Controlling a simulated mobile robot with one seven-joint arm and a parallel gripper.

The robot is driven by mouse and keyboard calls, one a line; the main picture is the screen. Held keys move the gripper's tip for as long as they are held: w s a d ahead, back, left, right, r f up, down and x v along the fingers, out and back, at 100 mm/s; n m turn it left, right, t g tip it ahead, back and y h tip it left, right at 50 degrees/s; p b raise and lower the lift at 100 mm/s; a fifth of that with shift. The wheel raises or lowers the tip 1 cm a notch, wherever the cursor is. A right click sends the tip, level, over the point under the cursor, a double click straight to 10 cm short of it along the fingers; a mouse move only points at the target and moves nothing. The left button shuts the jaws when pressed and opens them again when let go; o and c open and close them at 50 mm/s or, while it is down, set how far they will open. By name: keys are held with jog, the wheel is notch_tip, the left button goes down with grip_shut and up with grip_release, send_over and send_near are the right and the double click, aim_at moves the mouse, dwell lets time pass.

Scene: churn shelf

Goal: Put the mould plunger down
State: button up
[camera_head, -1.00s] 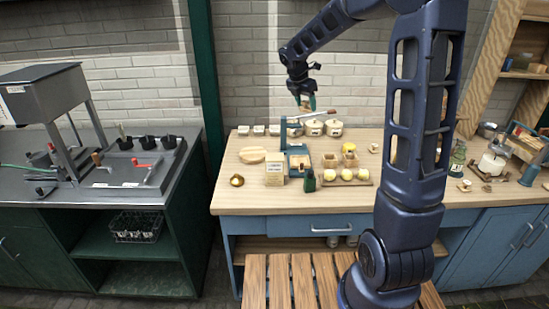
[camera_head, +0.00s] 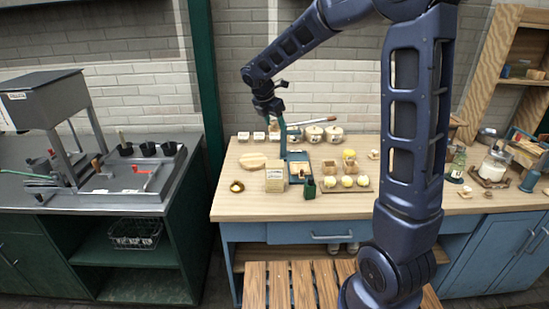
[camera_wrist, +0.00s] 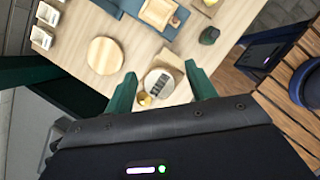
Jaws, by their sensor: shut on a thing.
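My gripper (camera_head: 270,106) is above the back left part of the wooden table in the head view. In the wrist view its two green fingers (camera_wrist: 163,90) stand either side of a pale round piece with a dark marked patch, which I take for the mould plunger (camera_wrist: 165,80). The gripper is shut on it. The plunger is too small to make out in the head view, and its lower end is hidden. A round wooden board (camera_wrist: 104,55) lies on the table, apart from the fingers; it also shows in the head view (camera_head: 252,160).
Small white dishes (camera_head: 257,136) and lidded pots (camera_head: 314,134) line the table's back. The front left is mostly bare.

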aim_at(277, 162)
notch_tip(277, 162, down, 14)
jog(key=shift+f, duration=0.15)
dwell(0.4)
jog(key=o, duration=1)
jog(key=shift+f, duration=0.1)
jog(key=shift+c, duration=0.2)
